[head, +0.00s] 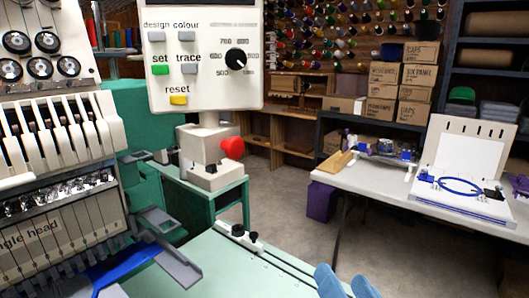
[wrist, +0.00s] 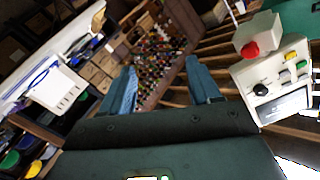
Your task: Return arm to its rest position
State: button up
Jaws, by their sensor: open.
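My gripper (head: 346,284) shows only as two blue fingertips at the bottom edge of the head view, above the green machine table (head: 205,262). In the wrist view, my gripper (wrist: 163,82) has its two blue fingers wide apart with nothing between them. The rest of my arm is out of the head view. The embroidery machine (head: 60,150) fills the left side of the head view. Its control panel (head: 207,57) shows at the top centre, and it also shows in the wrist view (wrist: 272,85) to the right of the fingers.
A red knob (head: 232,148) sits on a pale block below the panel. A white worktable (head: 385,182) with a hooping board (head: 462,150) stands at right. Cardboard boxes (head: 398,80) and a thread wall (head: 345,30) are behind.

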jog(key=s+d+f+n, duration=0.1)
jog(key=s+d+f, duration=0.2)
jog(key=s, duration=0.2)
jog(key=s+d+f+n+g, duration=0.1)
jog(key=s+d+f, duration=0.1)
jog(key=s+f, duration=0.3)
jog(key=s+d+f+n, duration=0.1)
jog(key=s+d+f, duration=0.15)
jog(key=s, duration=0.35)
jog(key=s+d+n+g+h, duration=0.1)
jog(key=s+d+h, duration=0.1)
jog(key=s, duration=1.4)
jog(key=shift+s+d+r+h, duration=0.15)
jog(key=shift+d+r+h, duration=0.15)
jog(key=shift+d+r, duration=0.1)
